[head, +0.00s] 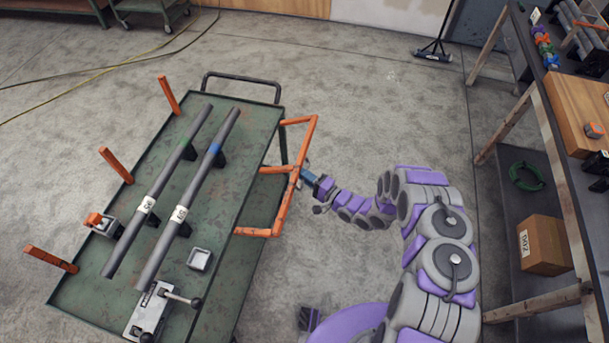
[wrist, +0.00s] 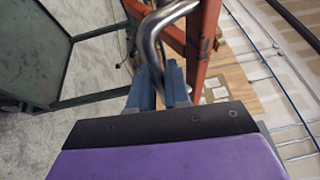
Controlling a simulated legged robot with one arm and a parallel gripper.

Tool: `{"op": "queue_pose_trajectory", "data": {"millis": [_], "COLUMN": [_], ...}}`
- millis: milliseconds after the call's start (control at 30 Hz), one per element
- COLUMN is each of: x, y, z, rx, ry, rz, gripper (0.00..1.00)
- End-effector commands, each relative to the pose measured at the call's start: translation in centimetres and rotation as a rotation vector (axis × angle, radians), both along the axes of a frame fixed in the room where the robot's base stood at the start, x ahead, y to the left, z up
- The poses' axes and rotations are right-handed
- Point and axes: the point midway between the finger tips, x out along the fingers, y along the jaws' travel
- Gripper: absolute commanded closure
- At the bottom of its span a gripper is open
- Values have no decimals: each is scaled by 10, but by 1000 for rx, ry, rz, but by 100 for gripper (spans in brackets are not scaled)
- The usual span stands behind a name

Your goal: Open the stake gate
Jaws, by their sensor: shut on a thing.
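The stake gate (head: 306,150) is an orange frame along the right long side of the green cart (head: 255,150). Several orange bars join its long outer rail. My gripper (head: 308,178) reaches it from the right, at about the middle of that rail. In the wrist view, the blue fingers of my gripper (wrist: 160,88) are shut on a bent, shiny metal handle (wrist: 153,45). The handle curves up and to the right, close beside the orange bars of the gate (wrist: 203,40). The fingertips partly hide the handle's lower end, and I cannot see any latch.
Two long grey pipes (head: 187,190) lie on the cart, with a clamp (head: 150,310) near its front end. Orange stakes (head: 115,165) stand along its left side. A workbench (head: 560,150) stands at right.

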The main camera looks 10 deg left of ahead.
Motion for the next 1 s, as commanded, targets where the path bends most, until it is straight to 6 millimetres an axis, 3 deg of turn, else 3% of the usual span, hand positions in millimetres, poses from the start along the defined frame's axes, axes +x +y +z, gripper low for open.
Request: {"op": "queue_pose_trajectory", "data": {"millis": [233, 567, 767, 1000], "x": [0, 0, -10, -33], "y": [1, -2, -24, -72], "z": [1, 1, 0, -4], "rx": [1, 1, 2, 1], "ry": [-2, -2, 0, 0], "rz": [1, 0, -4, -7], "gripper": [63, 62, 62, 62]}}
